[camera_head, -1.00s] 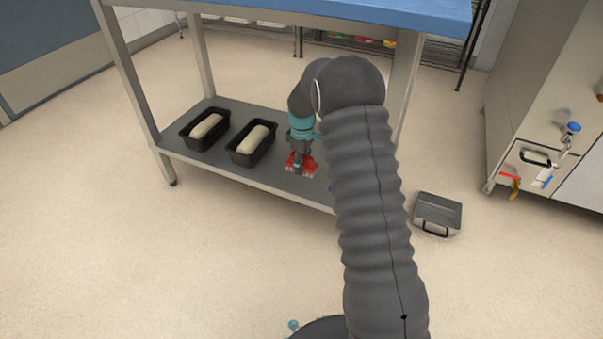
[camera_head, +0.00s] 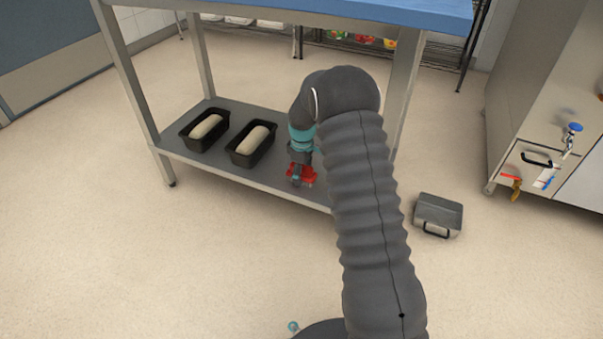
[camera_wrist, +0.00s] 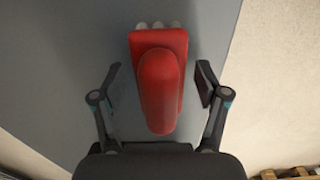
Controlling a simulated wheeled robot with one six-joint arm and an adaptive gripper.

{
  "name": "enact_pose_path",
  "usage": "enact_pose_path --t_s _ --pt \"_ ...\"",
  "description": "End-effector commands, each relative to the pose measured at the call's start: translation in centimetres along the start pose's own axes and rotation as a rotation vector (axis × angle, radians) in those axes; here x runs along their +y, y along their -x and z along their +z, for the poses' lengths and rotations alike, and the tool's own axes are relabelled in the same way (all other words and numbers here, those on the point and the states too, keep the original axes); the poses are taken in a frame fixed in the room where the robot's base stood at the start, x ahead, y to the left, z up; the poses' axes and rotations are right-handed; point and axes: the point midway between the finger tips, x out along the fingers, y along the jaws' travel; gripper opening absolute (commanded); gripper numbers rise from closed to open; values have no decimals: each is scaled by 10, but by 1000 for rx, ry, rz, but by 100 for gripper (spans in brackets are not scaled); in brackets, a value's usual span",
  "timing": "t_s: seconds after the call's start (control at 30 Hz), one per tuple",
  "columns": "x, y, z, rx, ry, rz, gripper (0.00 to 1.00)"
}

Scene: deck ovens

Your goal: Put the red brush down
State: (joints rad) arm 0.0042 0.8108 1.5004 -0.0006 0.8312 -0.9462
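The red brush (camera_wrist: 160,90) is at the lower grey shelf (camera_wrist: 60,60) of the table, near its front edge. In the wrist view its handle points toward my palm and pale bristle tips show at its far end. My gripper (camera_wrist: 160,85) is open around it, with a finger on each side and a clear gap to both. In the head view my gripper (camera_head: 299,172) reaches down at the shelf and partly covers the brush (camera_head: 309,178). Whether the brush rests fully on the shelf is hard to tell.
Two black loaf tins with dough, one at the left (camera_head: 187,143) and one nearer (camera_head: 238,158), stand on the shelf left of my gripper. The blue tabletop (camera_head: 400,12) is above. A grey metal box (camera_head: 438,213) sits on the floor at right.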

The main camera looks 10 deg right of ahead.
Motion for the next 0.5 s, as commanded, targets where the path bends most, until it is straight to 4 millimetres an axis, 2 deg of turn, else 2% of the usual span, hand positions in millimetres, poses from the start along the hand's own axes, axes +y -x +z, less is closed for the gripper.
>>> enact_pose_path --t_s 0.27,0.37,0.5 --pt "0 8 0 1 0 2 74" --pt "1 21 0 2 0 3 74" --pt "1 49 0 2 0 3 74"
